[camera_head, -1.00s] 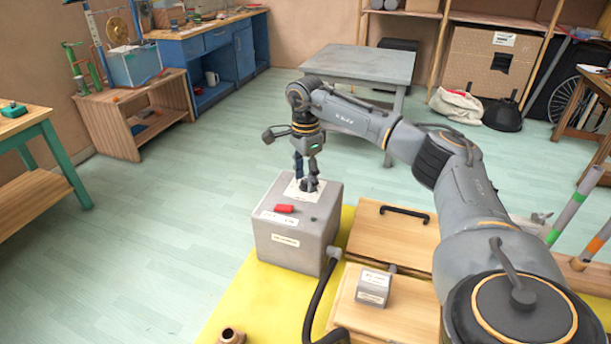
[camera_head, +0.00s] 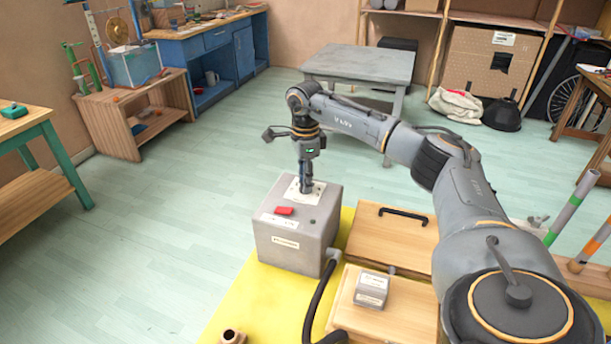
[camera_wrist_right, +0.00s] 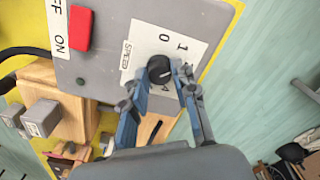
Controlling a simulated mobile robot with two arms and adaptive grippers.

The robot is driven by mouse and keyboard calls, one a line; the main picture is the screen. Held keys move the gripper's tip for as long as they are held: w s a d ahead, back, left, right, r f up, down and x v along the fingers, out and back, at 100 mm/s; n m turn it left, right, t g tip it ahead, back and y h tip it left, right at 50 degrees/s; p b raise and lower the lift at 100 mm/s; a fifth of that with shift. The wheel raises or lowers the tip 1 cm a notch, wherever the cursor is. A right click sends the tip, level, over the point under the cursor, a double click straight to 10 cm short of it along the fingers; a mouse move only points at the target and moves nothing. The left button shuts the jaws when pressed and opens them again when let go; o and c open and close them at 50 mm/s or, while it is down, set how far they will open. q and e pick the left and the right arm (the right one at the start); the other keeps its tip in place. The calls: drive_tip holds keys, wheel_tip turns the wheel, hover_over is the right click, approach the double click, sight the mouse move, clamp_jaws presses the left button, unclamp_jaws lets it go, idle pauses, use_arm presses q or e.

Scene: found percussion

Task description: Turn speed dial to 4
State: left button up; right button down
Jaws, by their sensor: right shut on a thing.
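The grey control box (camera_head: 291,252) stands on the yellow mat, with a red switch (camera_head: 284,211) on its top. The black speed dial (camera_wrist_right: 160,69) sits on a white plate (camera_wrist_right: 176,36) marked SPEED, with numbers around it; 0 and 1 can be read, others are partly covered. My right gripper (camera_wrist_right: 171,72) points down at the box top, with its fingertips on both sides of the dial, shut on it. In the head view the right gripper (camera_head: 306,190) hides the dial. My left gripper is not in view.
A black hose (camera_head: 318,300) runs from the control box. A grey table (camera_head: 360,64) stands behind; the floor to the left is clear.

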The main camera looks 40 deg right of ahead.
drive_tip(key=m+p, duration=0.1)
drive_tip(key=m, duration=0.3)
drive_tip(key=shift+r+m+p, duration=0.1)
drive_tip(key=shift+m+p, duration=0.2)
drive_tip(key=shift+p, duration=0.1)
drive_tip(key=m+p, duration=0.1)
drive_tip(key=m, duration=0.4)
drive_tip(key=shift+p, duration=0.4)
drive_tip(key=m+p, duration=0.1)
drive_tip(key=m, duration=0.4)
drive_tip(key=shift+m+p, duration=0.3)
drive_tip(key=shift+m, duration=0.1)
drive_tip(key=m+p, duration=0.1)
drive_tip(key=m, duration=0.4)
drive_tip(key=shift+m, duration=0.3)
drive_tip(key=c, duration=1)
unclamp_jaws()
drive_tip(key=shift+c, duration=0.2)
wheel_tip(320, 180, up, 12)
